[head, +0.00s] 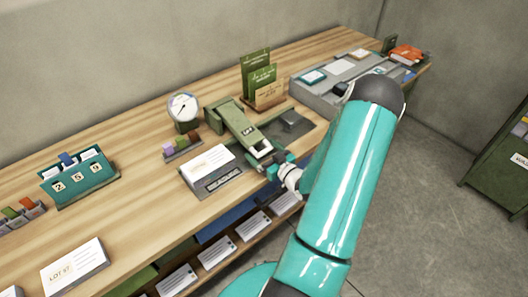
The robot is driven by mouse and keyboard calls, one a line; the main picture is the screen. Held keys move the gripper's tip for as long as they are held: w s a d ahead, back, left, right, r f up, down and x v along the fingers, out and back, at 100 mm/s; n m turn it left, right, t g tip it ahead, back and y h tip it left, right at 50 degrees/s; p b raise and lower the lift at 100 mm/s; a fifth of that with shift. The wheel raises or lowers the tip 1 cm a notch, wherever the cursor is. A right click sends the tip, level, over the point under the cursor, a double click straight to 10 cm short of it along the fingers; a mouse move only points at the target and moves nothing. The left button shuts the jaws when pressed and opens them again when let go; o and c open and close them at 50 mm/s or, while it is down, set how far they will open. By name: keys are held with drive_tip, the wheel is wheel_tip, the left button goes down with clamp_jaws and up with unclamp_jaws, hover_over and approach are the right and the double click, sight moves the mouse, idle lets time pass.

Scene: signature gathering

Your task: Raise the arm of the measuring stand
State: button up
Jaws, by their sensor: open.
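The green device (235,122), which looks like the measuring stand, sits near the table's middle on a dark base plate. Its long green arm slopes down toward the table's front edge, with a small label and a pale end piece. My gripper (275,168) is open at the front edge, close to the arm's low front end. At this size I cannot tell whether the fingers touch it or lie around it. My own teal arm covers part of the area to the right.
A round dial (183,107) stands behind left of the device. A stack of white cards (208,163) lies left of my gripper. Green upright cards (258,78) stand behind. A grey tray (320,92) is at the right. Envelopes (217,253) fill a shelf below the tabletop.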

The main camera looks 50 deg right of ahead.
drive_tip(key=c, duration=1.4)
drive_tip(key=shift+r, duration=0.15)
